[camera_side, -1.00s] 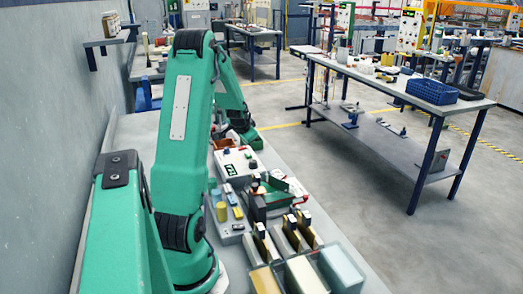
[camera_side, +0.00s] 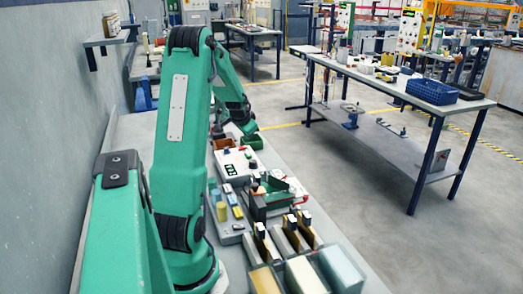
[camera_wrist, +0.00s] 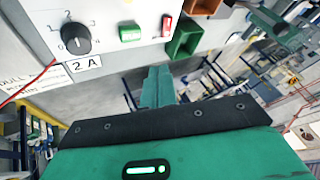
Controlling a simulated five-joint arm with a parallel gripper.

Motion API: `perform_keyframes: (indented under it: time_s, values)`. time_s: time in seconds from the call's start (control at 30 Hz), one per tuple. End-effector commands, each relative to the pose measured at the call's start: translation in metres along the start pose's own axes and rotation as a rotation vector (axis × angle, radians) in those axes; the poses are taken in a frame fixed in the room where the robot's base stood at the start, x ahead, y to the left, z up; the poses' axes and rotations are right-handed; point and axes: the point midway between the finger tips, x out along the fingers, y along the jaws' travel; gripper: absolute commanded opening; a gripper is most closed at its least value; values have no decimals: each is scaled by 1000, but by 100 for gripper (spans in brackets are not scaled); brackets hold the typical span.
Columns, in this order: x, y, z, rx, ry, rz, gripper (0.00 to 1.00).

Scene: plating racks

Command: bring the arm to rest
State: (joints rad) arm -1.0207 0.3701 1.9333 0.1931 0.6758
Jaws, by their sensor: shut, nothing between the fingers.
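My gripper (camera_wrist: 158,74) shows in the wrist view with its two green fingers together and nothing between them. It points past the edge of a white control box (camera_wrist: 105,25), apart from it as far as I can tell. In the side view my forearm reaches down behind my upper arm, above the back part of the bench. The fingertips are too small and partly hidden there to make out.
The control box (camera_side: 238,163) carries a dial, a green button and a red switch. A green bin (camera_wrist: 186,40) and a brown bin (camera_wrist: 203,5) stand beside it. Racks with plates (camera_side: 290,238) stand nearer on the bench. A grey wall (camera_side: 45,120) runs along the left.

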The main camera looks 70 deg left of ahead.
Motion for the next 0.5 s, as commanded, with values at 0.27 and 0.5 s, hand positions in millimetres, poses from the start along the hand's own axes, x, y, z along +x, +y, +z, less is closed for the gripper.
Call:
perform_keyframes:
  time_s: [0.27,0.5]
  values:
    - [-9,10,-8,6,7,12,0]
    - [-50,54,-34,23,34,68,0]
